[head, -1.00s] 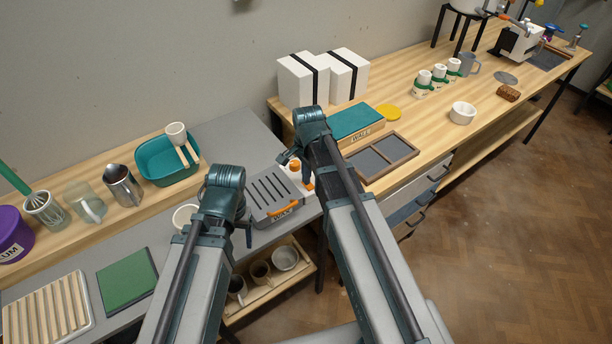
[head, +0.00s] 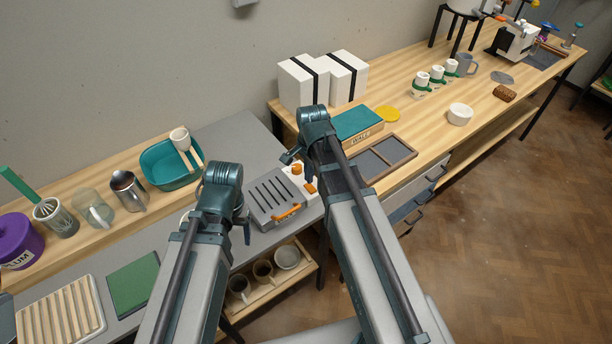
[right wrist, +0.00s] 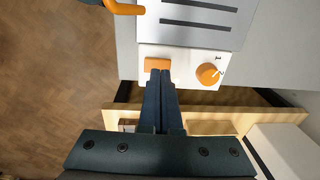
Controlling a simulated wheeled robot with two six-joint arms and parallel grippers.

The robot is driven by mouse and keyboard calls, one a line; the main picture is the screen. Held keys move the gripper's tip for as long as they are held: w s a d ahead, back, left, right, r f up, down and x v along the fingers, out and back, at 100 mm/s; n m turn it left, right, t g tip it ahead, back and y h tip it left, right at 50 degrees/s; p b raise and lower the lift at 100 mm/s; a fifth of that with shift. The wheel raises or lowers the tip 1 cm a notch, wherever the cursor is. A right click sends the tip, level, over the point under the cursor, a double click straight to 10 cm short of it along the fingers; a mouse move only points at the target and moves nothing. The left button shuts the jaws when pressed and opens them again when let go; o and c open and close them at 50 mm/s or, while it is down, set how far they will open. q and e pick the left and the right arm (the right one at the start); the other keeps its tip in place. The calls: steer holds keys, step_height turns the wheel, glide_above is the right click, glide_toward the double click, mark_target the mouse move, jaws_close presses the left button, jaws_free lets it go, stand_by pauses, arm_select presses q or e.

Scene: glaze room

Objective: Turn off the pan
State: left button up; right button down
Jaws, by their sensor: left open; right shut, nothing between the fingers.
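The pan is a grey wax pan (head: 268,203) with dark slots in its lid and an orange handle, on the grey counter. Its white control panel (right wrist: 180,58) carries a round orange knob (right wrist: 208,74) and a rectangular orange switch (right wrist: 157,64); both also show in the head view. My right gripper (right wrist: 160,74) is shut and empty, its fingertips at the near edge of the switch. I cannot tell whether they touch it. The knob is just right of the fingers in the wrist view. My left gripper (head: 246,233) is open, left of the pan, its fingers mostly hidden.
A teal-topped box (head: 357,123) and a dark divided tray (head: 382,158) lie on the wooden table right of the pan. A teal basin (head: 164,170) and a metal pitcher (head: 129,192) stand to the left. Mugs sit on the shelf (head: 270,292) below.

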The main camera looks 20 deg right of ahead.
mark_target(308, 186)
arm_select(q)
step_height(308, 186, up, 11)
steer(key=p, duration=0.9)
steer(key=shift+f, duration=0.15)
arm_select(e)
step_height(308, 186, up, 11)
steer(key=shift+w+f, duration=0.15)
steer(key=shift+w, duration=0.15)
arm_select(q)
steer(key=shift+w, duration=0.15)
arm_select(e)
steer(key=shift+d, duration=0.1)
arm_select(q)
steer(key=f+b, duration=0.4)
steer(key=d+f+b, duration=0.1)
steer(key=f+b, duration=0.8)
steer(key=f, duration=0.1)
steer(key=shift+w+d, duration=0.15)
arm_select(e)
steer(key=shift+g, duration=0.4)
steer(key=f, duration=1.4)
steer(key=shift+w, duration=0.25)
